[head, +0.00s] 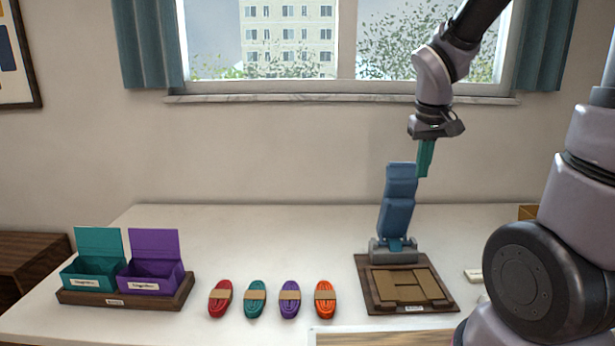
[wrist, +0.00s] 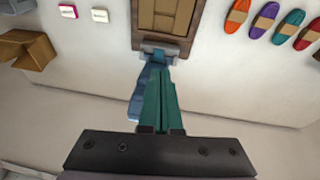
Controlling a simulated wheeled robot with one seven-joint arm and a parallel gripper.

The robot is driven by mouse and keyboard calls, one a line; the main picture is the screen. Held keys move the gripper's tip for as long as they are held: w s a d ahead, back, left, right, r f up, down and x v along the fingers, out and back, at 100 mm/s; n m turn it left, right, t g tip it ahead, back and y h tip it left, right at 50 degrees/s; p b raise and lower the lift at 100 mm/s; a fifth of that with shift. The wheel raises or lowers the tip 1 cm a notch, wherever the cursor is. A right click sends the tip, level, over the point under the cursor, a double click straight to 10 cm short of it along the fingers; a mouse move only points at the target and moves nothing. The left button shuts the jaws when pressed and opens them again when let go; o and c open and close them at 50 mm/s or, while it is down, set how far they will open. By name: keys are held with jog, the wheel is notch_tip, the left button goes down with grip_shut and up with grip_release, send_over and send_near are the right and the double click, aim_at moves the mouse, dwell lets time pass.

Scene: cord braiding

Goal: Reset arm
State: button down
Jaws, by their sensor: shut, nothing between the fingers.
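My gripper (head: 423,174) hangs in the air above the back of the table, pointing down. Its green fingers are closed together with nothing between them. In the wrist view the shut fingers (wrist: 158,80) reach toward the blue upright lid (head: 398,195), which is partly hidden behind them there. In the head view the fingertips are just right of the top of that lid. I cannot tell whether they touch it. The lid stands raised at the back of a dark wooden board (head: 367,287) with brown panels (head: 408,285).
Red (head: 220,298), teal (head: 255,298), purple (head: 290,299) and orange (head: 325,299) cord bundles lie in a row. Teal (head: 92,272) and purple (head: 150,275) boxes with raised lids stand at left. An open cardboard box (wrist: 35,45) and two small buttons (wrist: 99,14) show in the wrist view.

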jog(key=s+a+r+m+t+y, duration=0.1)
jog(key=s+r+m+t+y, duration=0.2)
jog(key=s+r, duration=0.8)
notch_tip(320, 180, up, 2)
jog(key=shift+s+a+r+m+t, duration=0.2)
jog(key=shift+m+t, duration=0.3)
jog(key=shift+m, duration=0.4)
